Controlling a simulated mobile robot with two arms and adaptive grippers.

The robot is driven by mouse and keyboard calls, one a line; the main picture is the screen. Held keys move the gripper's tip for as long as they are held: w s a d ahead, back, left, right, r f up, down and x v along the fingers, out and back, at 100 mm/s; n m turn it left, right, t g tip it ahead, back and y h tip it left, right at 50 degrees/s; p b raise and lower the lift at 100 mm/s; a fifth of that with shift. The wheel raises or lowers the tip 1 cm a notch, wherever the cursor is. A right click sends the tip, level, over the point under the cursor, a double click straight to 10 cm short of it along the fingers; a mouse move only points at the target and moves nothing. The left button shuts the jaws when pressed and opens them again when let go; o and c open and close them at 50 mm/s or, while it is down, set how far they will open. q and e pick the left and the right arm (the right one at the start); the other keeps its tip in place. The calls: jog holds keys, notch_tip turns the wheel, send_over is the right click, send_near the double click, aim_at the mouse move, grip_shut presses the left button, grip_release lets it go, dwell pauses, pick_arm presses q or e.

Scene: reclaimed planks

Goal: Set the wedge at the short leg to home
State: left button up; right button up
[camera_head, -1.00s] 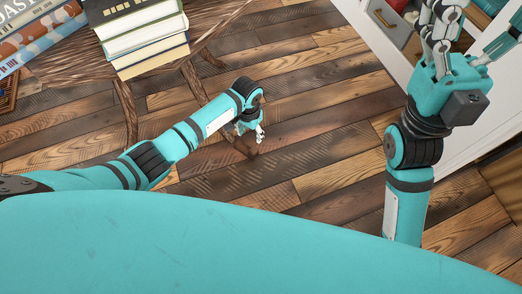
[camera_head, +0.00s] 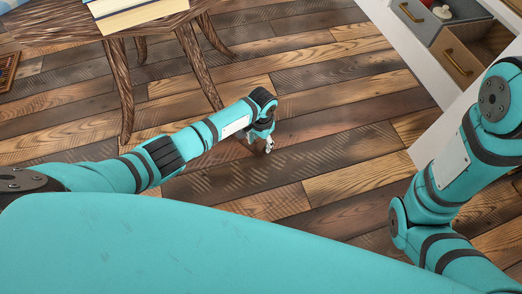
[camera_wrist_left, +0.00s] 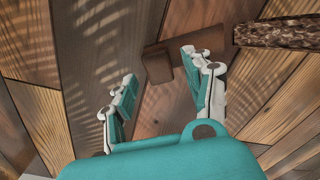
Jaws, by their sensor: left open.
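My left gripper (camera_head: 262,143) is open and points down close to the plank floor, to the right of the carved table's legs. In the left wrist view its two fingers (camera_wrist_left: 160,68) stand apart. A plain brown wooden piece, which looks like the wedge (camera_wrist_left: 158,64), lies on the floor beyond and between the fingertips. The right finger hides part of it, and I cannot make out its full shape. A rough carved leg (camera_wrist_left: 280,32) enters from the right, near the piece. In the head view I cannot tell which leg is short. My right gripper is out of view.
The carved wooden table (camera_head: 60,30) stands at the upper left with books (camera_head: 130,12) on it. A white cabinet (camera_head: 415,60) with open drawers (camera_head: 455,55) stands at the upper right. Bare plank floor (camera_head: 330,110) lies between them.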

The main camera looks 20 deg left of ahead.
aim_at(261, 145)
pick_arm(q)
jog(key=shift+f+b, duration=0.75)
jog(key=shift+f, duration=0.8)
grip_shut()
